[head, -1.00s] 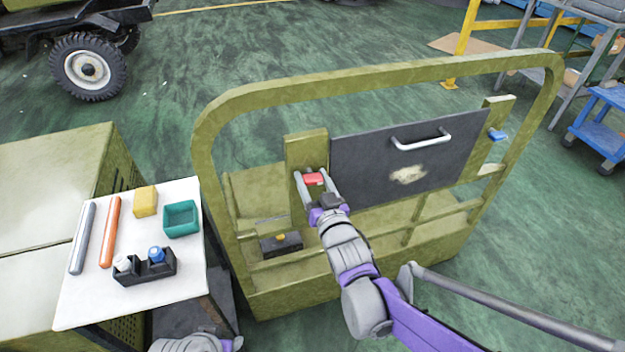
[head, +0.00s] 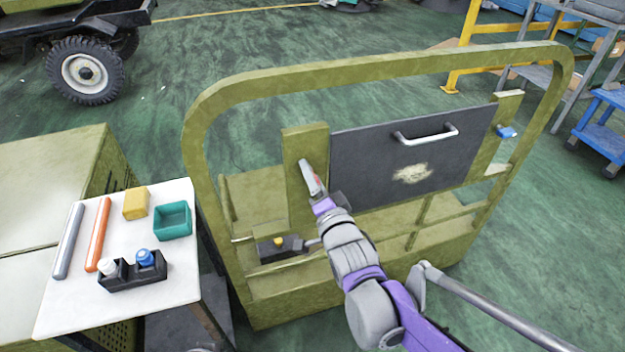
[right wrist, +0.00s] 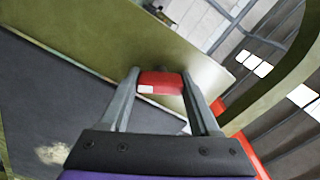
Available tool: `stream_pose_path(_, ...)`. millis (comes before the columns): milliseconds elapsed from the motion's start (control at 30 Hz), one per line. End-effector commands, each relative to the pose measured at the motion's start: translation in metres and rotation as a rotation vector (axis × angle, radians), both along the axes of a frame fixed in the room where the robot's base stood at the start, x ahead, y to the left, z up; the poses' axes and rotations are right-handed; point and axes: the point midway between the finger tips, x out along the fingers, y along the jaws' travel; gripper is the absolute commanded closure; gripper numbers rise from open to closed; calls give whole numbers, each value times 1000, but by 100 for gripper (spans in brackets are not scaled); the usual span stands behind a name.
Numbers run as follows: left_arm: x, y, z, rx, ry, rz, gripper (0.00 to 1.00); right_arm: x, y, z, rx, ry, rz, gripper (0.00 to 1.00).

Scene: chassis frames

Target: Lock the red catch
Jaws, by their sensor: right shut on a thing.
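The red catch (head: 315,184) is on the olive post at the left edge of the dark panel (head: 385,160). In the head view my right gripper (head: 309,176) is seen nearly edge-on and hides most of it. In the right wrist view the red catch (right wrist: 160,82) lies between the two fingers of my right gripper (right wrist: 160,76), which is shut on it. There the panel's edge runs diagonally, so the gripper is rolled relative to the panel. My left gripper is not in view.
A blue catch (head: 506,131) is at the panel's right side, and a white handle (head: 427,134) on its face. The olive frame (head: 375,72) arches around it. A white table (head: 165,292) with a teal bin (head: 172,222) and several small items stands left.

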Motion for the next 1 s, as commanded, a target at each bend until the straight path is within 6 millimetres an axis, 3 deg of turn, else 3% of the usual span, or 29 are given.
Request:
stream_pose_path(500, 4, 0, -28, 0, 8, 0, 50, 0, 0, -2, 373, 123, 0, 93)
stream_pose_path(1000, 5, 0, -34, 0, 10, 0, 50, 0, 0, -1, 480, 157, 0, 93)
